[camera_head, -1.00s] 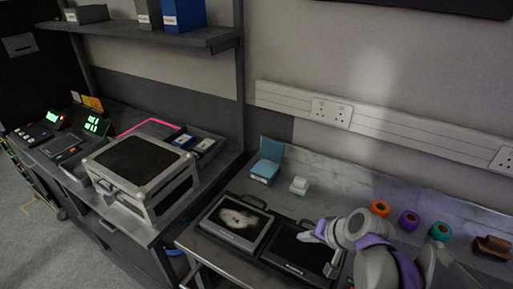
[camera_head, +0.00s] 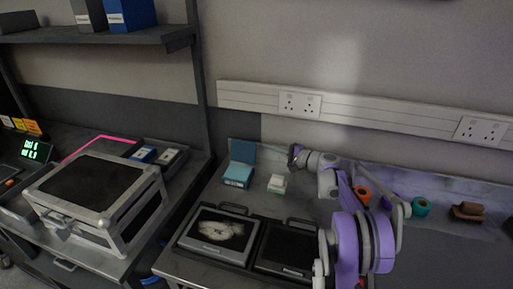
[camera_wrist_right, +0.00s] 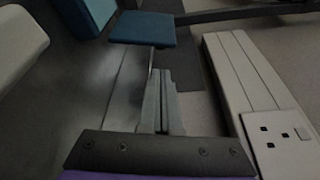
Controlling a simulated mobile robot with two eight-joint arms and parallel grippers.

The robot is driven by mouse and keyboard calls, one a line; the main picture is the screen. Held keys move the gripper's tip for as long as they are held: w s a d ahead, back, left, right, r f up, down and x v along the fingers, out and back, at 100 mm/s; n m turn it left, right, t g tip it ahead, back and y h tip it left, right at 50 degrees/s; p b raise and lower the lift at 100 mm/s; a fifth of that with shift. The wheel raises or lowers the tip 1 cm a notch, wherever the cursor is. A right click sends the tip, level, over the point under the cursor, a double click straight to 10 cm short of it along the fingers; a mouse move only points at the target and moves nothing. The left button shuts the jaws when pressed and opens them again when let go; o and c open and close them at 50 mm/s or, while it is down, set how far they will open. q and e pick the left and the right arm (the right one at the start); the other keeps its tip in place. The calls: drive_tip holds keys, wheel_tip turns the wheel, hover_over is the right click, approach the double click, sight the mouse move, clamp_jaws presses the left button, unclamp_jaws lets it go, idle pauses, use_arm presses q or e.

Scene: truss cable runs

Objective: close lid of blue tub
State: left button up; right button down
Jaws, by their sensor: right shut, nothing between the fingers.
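The blue tub (camera_head: 237,175) stands on the bench against the back wall. Its lid (camera_head: 243,151) is open and stands up at the rear edge. My right gripper (camera_head: 293,155) is shut and empty, to the right of the lid and apart from it, above the bench near the wall. In the right wrist view the shut fingers (camera_wrist_right: 160,95) point towards the teal lid (camera_wrist_right: 142,29), and part of the lighter tub body (camera_wrist_right: 98,12) shows at the top left. My left gripper is not in view.
A small white-and-green box (camera_head: 277,184) sits just right of the tub. Two dark cases, one with a pale picture (camera_head: 215,228), lie in front. Coloured rolls (camera_head: 421,207) and a brown object (camera_head: 467,212) are to the right. A socket rail (camera_head: 340,110) runs along the wall.

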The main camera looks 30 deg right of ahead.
sight(244, 150)
drive_tip(key=x, duration=0.8)
drive_tip(key=shift+w+a+p, duration=0.15)
drive_tip(key=shift+w+p, duration=0.15)
drive_tip(key=shift+s, duration=0.1)
